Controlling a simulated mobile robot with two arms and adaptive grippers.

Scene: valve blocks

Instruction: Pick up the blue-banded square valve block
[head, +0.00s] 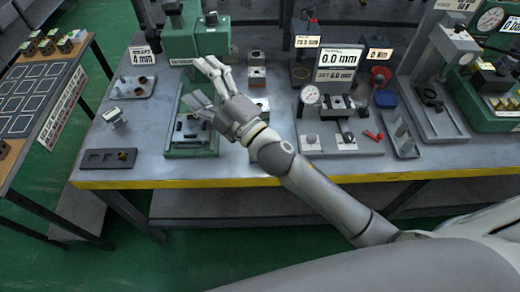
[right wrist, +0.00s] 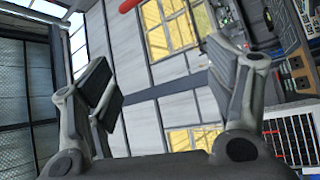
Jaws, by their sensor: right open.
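I cannot make out a blue band on any block. Several small square blocks (head: 48,44) with coloured tops stand at the back of the left table, too small to tell their bands. Another small block (head: 122,155) sits in a dark tray at the workbench's left front. My right gripper (head: 198,84) is open and empty above a green fixture (head: 192,150) on the workbench, right of the left table's blocks and apart from them. In the right wrist view its spread fingers (right wrist: 165,80) frame walls and windows, with no block between them. My left gripper is not in view.
The workbench (head: 230,172) holds a green machine (head: 190,38), a dial gauge stand (head: 340,130), a blue bin (head: 385,98) and a grey stand (head: 440,75). A gap separates it from the left table, which has dark outlined squares (head: 30,88).

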